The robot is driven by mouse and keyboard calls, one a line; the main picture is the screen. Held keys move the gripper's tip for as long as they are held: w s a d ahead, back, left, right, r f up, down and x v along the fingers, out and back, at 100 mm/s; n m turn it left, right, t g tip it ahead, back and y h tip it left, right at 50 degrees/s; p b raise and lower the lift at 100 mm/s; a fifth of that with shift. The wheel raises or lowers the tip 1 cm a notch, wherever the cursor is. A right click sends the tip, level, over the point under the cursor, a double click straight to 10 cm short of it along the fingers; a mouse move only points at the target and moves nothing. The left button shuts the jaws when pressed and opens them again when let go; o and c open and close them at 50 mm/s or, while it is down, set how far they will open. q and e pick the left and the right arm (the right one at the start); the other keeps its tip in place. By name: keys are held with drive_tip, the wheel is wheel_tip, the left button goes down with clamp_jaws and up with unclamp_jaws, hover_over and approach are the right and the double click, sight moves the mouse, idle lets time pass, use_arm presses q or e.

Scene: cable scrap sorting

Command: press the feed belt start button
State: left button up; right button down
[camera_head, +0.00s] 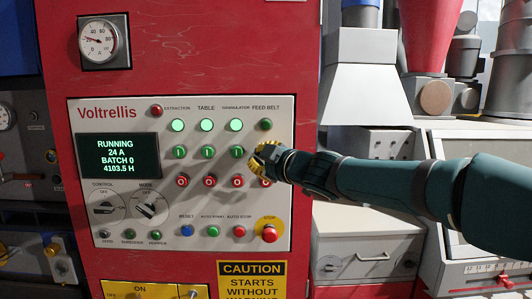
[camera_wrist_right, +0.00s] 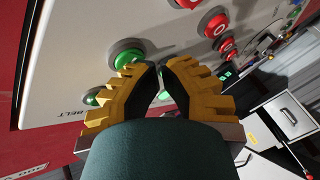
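The white Voltrellis control panel (camera_head: 150,240) faces me, with the FEED BELT column at its right. The feed belt lamp (camera_head: 266,124) is dark green, while the other three lamps are lit bright. My right gripper (camera_head: 258,160) is in front of the feed belt start button's place and hides that button in the head view. A green button (camera_wrist_right: 128,53) shows beside the left finger. I cannot tell whether the fingers touch the panel. My left gripper is out of view.
Red stop buttons, one of them at the feed belt column (camera_head: 264,182), sit just below the gripper. A red emergency button (camera_head: 269,234) on a yellow base is lower right. The screen (camera_head: 118,155) reads RUNNING. A grey drawer cabinet (camera_head: 365,245) stands right of the red cabinet.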

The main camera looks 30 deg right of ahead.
idle(0.5)
drive_tip(key=shift+s+a, duration=0.4)
drive_tip(key=shift+s, duration=0.3)
drive_tip(key=shift+s+a+b, duration=0.15)
drive_tip(key=shift+s+a, duration=0.3)
drive_tip(key=shift+s, duration=0.25)
drive_tip(key=shift+s+a+b, duration=0.2)
drive_tip(key=shift+s+a, duration=0.2)
drive_tip(key=shift+s, duration=0.35)
drive_tip(key=shift+s+a+b, duration=0.15)
drive_tip(key=shift+s+a, duration=0.3)
drive_tip(key=shift+s, duration=0.25)
drive_tip(key=shift+f, duration=0.1)
